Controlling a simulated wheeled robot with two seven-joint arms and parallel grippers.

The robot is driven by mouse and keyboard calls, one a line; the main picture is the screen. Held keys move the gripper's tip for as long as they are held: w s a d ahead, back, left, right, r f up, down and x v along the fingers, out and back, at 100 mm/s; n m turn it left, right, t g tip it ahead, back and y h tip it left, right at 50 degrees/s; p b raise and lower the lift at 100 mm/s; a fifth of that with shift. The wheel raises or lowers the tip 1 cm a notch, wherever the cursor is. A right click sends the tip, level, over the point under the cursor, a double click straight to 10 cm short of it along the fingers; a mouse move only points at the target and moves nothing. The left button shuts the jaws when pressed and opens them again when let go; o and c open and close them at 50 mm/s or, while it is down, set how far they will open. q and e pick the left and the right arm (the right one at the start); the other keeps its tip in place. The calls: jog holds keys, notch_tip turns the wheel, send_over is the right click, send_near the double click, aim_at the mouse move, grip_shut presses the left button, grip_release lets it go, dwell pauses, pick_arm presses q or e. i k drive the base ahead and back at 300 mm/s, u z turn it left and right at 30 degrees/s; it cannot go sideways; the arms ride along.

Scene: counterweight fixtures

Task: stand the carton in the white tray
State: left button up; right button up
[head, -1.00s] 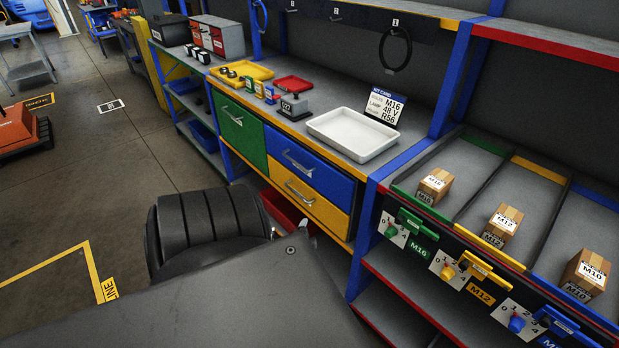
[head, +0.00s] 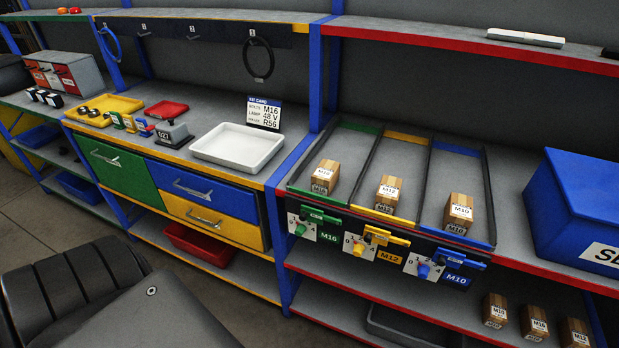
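The white tray (head: 238,149) lies empty on the grey bench top, in front of a kit card (head: 264,113) that reads M16, 48 V, R56. Brown cartons sit one to a lane on the sloped rack to its right: M16 (head: 325,177) in the green lane, M12 (head: 388,194) in the yellow lane, M10 (head: 458,213) in the blue lane. More cartons, one marked M16 (head: 534,323), stand on the lower shelf at the bottom right. Neither of my grippers is in view.
A blue bin (head: 575,210) stands right of the lanes. Dials and coloured levers line the rack front.

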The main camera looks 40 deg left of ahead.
aim_at(242, 157)
jog(key=u, duration=2.8)
jog(key=i, duration=1.85)
jog(key=z, duration=2.55)
